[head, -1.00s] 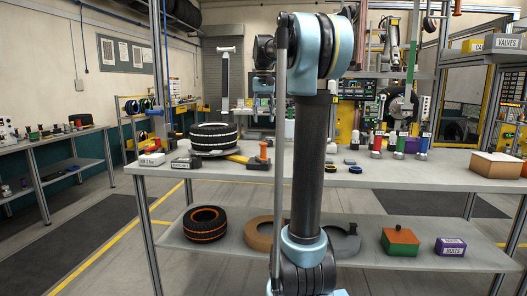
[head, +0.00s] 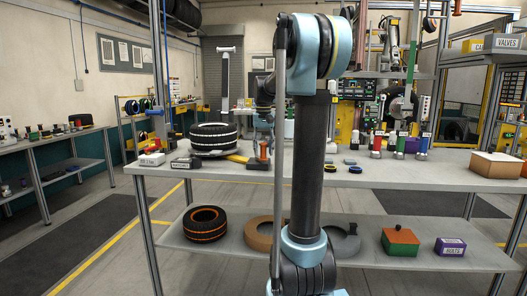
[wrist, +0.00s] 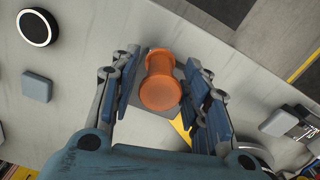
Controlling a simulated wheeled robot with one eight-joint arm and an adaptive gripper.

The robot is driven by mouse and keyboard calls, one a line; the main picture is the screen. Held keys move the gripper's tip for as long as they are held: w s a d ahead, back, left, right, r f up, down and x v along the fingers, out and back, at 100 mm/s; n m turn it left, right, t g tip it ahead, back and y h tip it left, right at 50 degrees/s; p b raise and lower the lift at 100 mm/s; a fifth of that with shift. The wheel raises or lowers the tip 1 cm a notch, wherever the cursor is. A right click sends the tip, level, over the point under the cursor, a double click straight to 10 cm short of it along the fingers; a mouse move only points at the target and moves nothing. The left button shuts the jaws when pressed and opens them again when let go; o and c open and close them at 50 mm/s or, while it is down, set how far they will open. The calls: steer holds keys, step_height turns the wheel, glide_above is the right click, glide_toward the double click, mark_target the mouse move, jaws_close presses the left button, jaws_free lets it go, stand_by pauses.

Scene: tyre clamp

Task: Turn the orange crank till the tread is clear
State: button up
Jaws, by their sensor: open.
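The orange crank (head: 264,152) stands upright on a dark block on the workbench, right of the black tyre with white bands (head: 208,140). A yellow piece (head: 238,158) lies between the crank and the tyre. In the wrist view the crank's spool-shaped orange knob (wrist: 160,82) is between the two blue fingers of my gripper (wrist: 160,90). The fingers are open on either side of it, and I cannot tell whether either touches it. In the head view my gripper (head: 263,138) is just over the crank, partly behind my arm.
A white labelled box (head: 151,159) and a dark labelled block (head: 186,162) sit at the bench's front left. Red (head: 377,142), blue and green cylinders and a cardboard box (head: 496,164) stand to the right. The lower shelf holds an orange-striped tyre (head: 205,224).

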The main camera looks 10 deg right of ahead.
jaws_close()
